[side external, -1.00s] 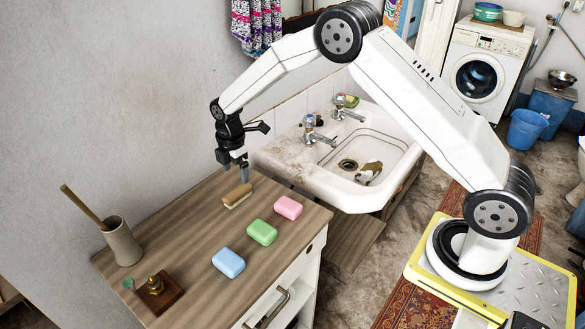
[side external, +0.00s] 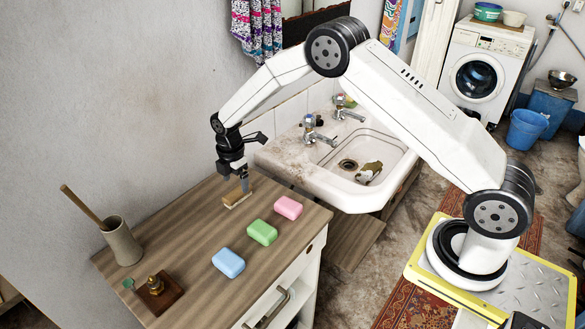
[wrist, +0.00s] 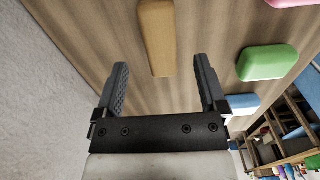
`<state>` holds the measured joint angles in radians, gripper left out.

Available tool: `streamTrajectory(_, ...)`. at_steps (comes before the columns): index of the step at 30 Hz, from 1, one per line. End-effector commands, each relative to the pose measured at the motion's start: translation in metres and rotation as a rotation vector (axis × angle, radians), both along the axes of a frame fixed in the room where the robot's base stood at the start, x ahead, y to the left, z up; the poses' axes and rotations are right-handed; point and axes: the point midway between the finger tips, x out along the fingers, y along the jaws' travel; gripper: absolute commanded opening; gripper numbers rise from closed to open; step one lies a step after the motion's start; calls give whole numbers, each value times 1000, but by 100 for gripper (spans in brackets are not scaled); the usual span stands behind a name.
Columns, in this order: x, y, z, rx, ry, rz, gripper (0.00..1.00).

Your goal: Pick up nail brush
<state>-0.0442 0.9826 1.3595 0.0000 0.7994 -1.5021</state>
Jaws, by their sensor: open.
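The nail brush (side external: 238,195) has a tan wooden back and lies on the wooden counter top near its far end. In the wrist view the nail brush (wrist: 157,38) lies ahead of the fingertips, lined up with the space between them. My gripper (side external: 243,184) is just above the brush in the side view, pointing down. In the wrist view my gripper (wrist: 161,76) is open and empty, with a finger toward each side of the brush. The side view does not clearly show whether a finger touches it.
Pink (side external: 288,207), green (side external: 262,232) and blue (side external: 228,263) soap bars lie in a row right of the brush. The washbasin (side external: 330,160) adjoins the counter.

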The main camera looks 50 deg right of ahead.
Motion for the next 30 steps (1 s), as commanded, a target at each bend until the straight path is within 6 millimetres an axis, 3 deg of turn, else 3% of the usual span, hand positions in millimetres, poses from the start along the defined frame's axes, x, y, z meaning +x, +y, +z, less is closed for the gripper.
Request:
streamTrajectory(12, -1, 0, -43, 0, 1, 0, 91)
streamTrajectory(29, -1, 0, -46, 0, 0, 0, 91)
streamTrajectory(30, -1, 0, -46, 0, 0, 0, 88)
